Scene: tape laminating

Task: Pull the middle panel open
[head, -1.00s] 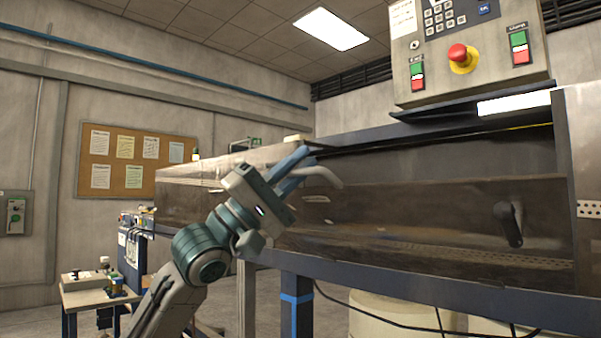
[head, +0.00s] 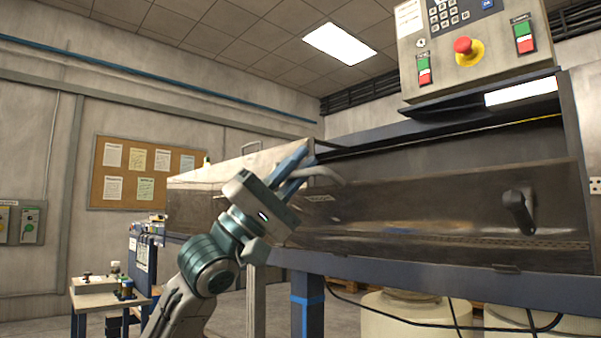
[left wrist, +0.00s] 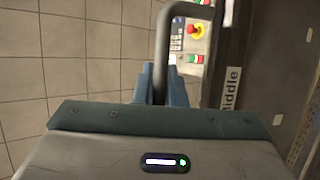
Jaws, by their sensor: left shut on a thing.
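The middle panel (head: 430,205) is a long brown, see-through-looking front cover on the machine, with a dark gap above its top edge. Its grey bent handle (head: 325,173) is at its upper left. My left gripper (head: 295,172) is shut on this handle. In the left wrist view the blue fingers (left wrist: 165,85) close around the grey bar of the handle (left wrist: 161,45), beside a label reading "Middle" (left wrist: 231,88). The gripper and arm hide part of the panel's left end. My right gripper is not in view.
A control box (head: 475,45) with a red emergency button overhangs the machine. A dark handle (head: 518,210) projects at the right. A blue frame leg (head: 307,305) and pale drums (head: 405,312) are below. A small table (head: 110,295) stands at lower left.

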